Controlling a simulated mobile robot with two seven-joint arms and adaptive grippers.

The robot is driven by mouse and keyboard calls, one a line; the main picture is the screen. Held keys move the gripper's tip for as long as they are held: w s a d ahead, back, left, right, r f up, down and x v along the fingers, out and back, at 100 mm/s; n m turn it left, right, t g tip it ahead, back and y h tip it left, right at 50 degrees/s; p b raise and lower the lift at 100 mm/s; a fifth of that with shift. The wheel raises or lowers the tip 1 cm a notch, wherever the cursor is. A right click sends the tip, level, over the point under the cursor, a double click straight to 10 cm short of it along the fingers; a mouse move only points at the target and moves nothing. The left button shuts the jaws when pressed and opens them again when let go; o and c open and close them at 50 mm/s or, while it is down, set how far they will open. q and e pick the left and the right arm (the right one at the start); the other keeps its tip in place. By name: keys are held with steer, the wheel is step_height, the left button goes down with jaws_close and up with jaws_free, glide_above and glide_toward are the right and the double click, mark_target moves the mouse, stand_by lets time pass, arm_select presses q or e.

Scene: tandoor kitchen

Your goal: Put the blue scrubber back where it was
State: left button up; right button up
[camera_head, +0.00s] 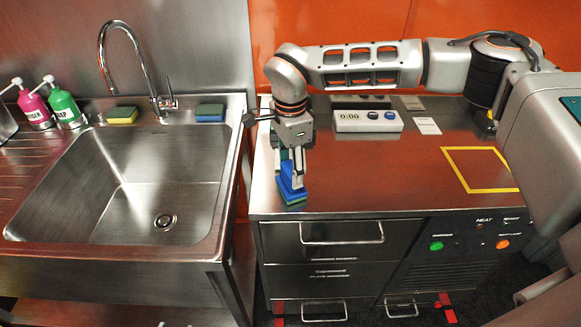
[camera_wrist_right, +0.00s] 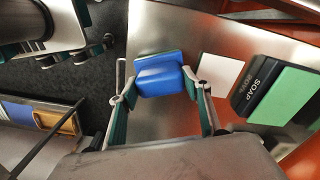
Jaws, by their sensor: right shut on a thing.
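The blue scrubber (camera_head: 290,188), blue with a green underside, is at the front left of the steel counter in the head view. My right gripper (camera_head: 292,172) points down and is shut on it. In the right wrist view the blue scrubber (camera_wrist_right: 160,76) sits between the two fingers of my right gripper (camera_wrist_right: 161,100). I cannot tell whether its underside touches the counter. A similar blue and green sponge (camera_head: 210,112) lies on the sink's back rim. My left gripper is not in view.
A yellow sponge (camera_head: 122,115), pink bottle (camera_head: 35,110) and green soap bottle (camera_head: 66,108) stand along the sink (camera_head: 130,185). A gap separates sink and counter. A timer (camera_head: 367,121) is behind my gripper; a yellow outlined square (camera_head: 482,190) lies right, with bare counter between.

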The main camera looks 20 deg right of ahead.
steer(key=shift+f, duration=0.15)
steer(key=o, duration=1)
step_height(320, 180, up, 12)
steer(key=shift+r+b, duration=0.1)
steer(key=shift+b, duration=0.45)
